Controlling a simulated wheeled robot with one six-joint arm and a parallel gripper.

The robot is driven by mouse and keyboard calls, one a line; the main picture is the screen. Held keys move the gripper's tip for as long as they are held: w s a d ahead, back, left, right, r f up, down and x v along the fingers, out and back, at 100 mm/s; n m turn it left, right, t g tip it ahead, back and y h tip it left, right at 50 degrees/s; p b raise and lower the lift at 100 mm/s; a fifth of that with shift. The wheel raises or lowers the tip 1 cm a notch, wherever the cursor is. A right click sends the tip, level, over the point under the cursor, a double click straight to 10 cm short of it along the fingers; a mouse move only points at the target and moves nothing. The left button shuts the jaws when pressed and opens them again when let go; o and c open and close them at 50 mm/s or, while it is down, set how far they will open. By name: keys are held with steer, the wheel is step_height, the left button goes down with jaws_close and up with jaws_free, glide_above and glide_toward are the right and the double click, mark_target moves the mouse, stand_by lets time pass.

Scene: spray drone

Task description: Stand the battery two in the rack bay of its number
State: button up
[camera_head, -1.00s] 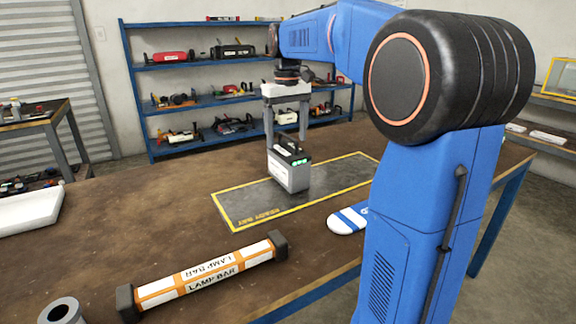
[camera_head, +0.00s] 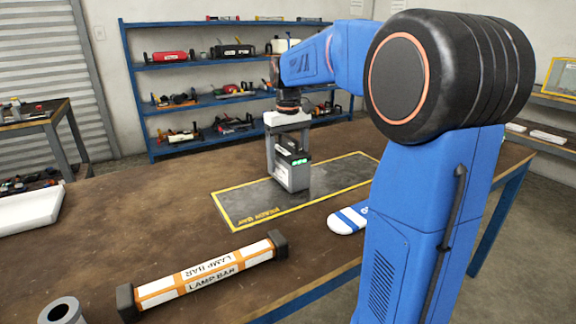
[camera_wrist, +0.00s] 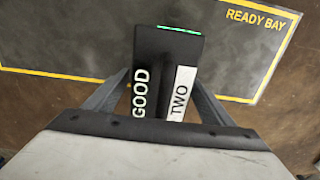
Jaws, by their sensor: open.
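The battery two (camera_head: 291,171) is a grey block with a black top and green lights. It stands upright on the yellow-edged ready bay mat (camera_head: 240,207). In the wrist view its black top (camera_wrist: 168,75) carries the labels GOOD and TWO. My gripper (camera_head: 288,157) is over the battery from above, with its open fingers on either side of it. In the wrist view the fingers (camera_wrist: 160,100) show at both sides of the battery. Whether they touch it I cannot tell. No numbered rack bay can be made out.
A lamp bar (camera_head: 205,275) lies at the front of the brown table (camera_head: 120,225). A blue and white item (camera_head: 347,219) lies right of the mat, by my arm. A grey cylinder (camera_head: 62,311) stands front left, a white tray (camera_head: 30,209) farther left. Blue shelves (camera_head: 225,97) stand behind.

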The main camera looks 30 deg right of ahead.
steer(key=shift+r, duration=0.1)
jaws_close()
steer(key=shift+r, duration=5)
